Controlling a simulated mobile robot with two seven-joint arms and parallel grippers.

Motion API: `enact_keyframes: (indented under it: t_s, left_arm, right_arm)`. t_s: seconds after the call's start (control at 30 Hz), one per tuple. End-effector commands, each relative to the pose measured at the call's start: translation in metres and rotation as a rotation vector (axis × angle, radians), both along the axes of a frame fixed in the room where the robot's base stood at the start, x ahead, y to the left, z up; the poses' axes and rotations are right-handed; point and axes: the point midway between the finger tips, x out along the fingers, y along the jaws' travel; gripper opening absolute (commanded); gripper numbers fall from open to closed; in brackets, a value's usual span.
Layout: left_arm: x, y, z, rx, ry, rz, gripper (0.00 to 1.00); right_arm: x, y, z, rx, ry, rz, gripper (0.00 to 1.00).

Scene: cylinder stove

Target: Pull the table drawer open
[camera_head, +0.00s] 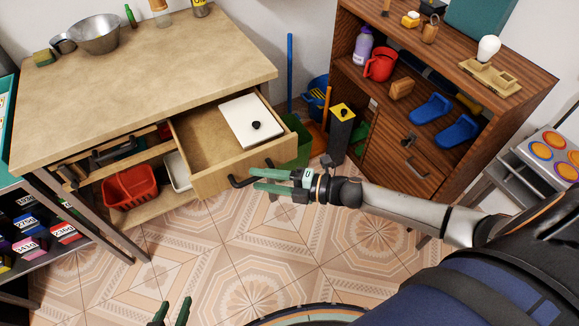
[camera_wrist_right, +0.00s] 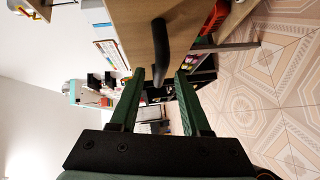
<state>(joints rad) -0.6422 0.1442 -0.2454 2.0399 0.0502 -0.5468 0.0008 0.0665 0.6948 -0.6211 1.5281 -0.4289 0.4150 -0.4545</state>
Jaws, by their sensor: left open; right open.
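The light wood table (camera_head: 150,75) stands at the left in the head view. Its drawer (camera_head: 205,135) is pulled out and holds a white box-like item with a black knob (camera_head: 256,125). The drawer's dark bar handle (camera_head: 236,183) is on its front; it also shows in the right wrist view (camera_wrist_right: 159,45). My right gripper (camera_head: 257,180) is open at the handle. In the wrist view the handle appears between its fingertips, with gaps on both sides; contact cannot be told. My left gripper (camera_head: 171,312) is open and empty at the bottom edge, away from the table.
A metal bowl (camera_head: 95,34) stands on the table. A red basket (camera_head: 130,187) sits on the shelf below. A green bin (camera_head: 298,143) and a dark bin (camera_head: 341,130) stand right of the drawer, before a brown cabinet (camera_head: 400,163). The tiled floor (camera_head: 210,240) in front is clear.

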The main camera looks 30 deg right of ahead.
Motion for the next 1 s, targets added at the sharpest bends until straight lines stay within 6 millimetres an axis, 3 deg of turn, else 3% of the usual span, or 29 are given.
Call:
enact_keyframes:
  t_s: [0.3, 0.5, 1.0]
  left_arm:
    - [-0.001, 0.0, 0.004, -0.001, 0.003, 0.0, 0.5]
    - [-0.002, -0.001, 0.004, -0.001, 0.005, -0.001, 0.5]
    - [-0.001, -0.001, 0.004, 0.0, 0.006, -0.003, 0.5]
  right_arm:
    - [-0.044, -0.048, 0.008, -0.002, 0.005, -0.001, 0.47]
    - [-0.062, -0.067, 0.012, -0.001, 0.003, 0.0, 0.47]
    - [-0.068, -0.075, 0.015, -0.001, -0.001, 0.0, 0.47]
